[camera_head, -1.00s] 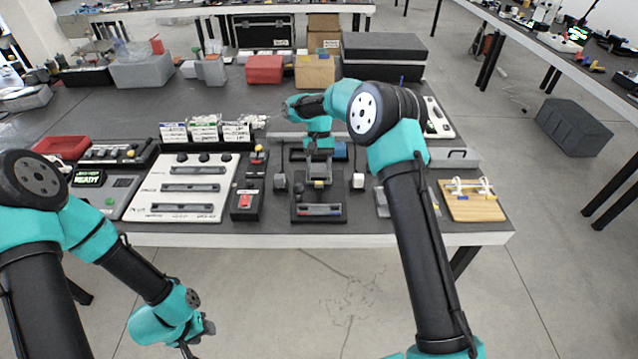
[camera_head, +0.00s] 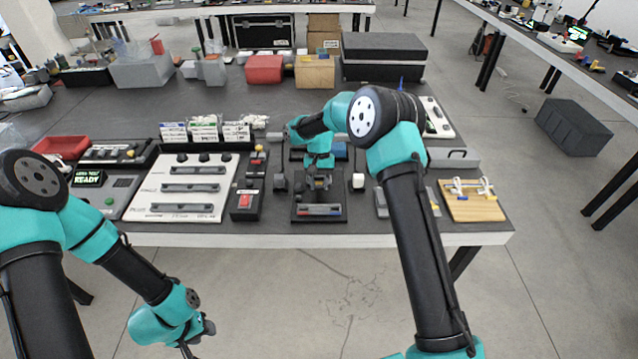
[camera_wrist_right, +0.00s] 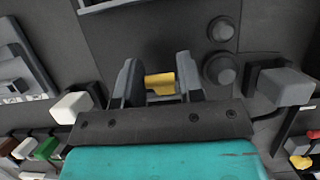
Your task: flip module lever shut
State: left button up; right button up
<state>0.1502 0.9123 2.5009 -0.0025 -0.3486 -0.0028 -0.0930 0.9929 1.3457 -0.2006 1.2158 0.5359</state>
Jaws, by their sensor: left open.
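The black module (camera_head: 303,207) sits at the table's front middle, with a light grey bar along its front. My right gripper (camera_head: 320,181) is down over the module from behind. In the right wrist view its two fingers (camera_wrist_right: 161,82) stand apart, with a yellow cylindrical handle, probably the lever's grip (camera_wrist_right: 160,84), between them. I cannot tell whether the fingers press on the handle. The arm hides much of the lever in the head view. My left gripper (camera_head: 202,333) hangs low in front of the table, away from the module, with its fingertips barely visible.
Small blocks on posts flank the module, one at left (camera_head: 280,182) and a white one at right (camera_head: 358,182). A box with a red switch (camera_head: 244,201) and a white panel with slots (camera_head: 183,188) stand left. A wooden board (camera_head: 470,208) lies right.

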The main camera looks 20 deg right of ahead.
jog(key=c, duration=0.5)
jog(key=shift+c, duration=0.2)
jog(key=shift+s, duration=0.1)
jog(key=shift+s+a+f+t+h, duration=0.15)
jog(key=shift+f+t, duration=0.1)
jog(key=shift+t, duration=0.4)
jog(key=shift+s+d+f+t+h, duration=0.1)
jog(key=shift+f+t+h, duration=0.15)
jog(key=shift+t, duration=0.35)
jog(key=shift+s+a+f+t+h, duration=0.15)
jog(key=shift+f+t, duration=0.1)
jog(key=shift+t, duration=0.4)
jog(key=shift+d, duration=0.1)
jog(key=o, duration=0.9)
jog(key=shift+r, duration=0.1)
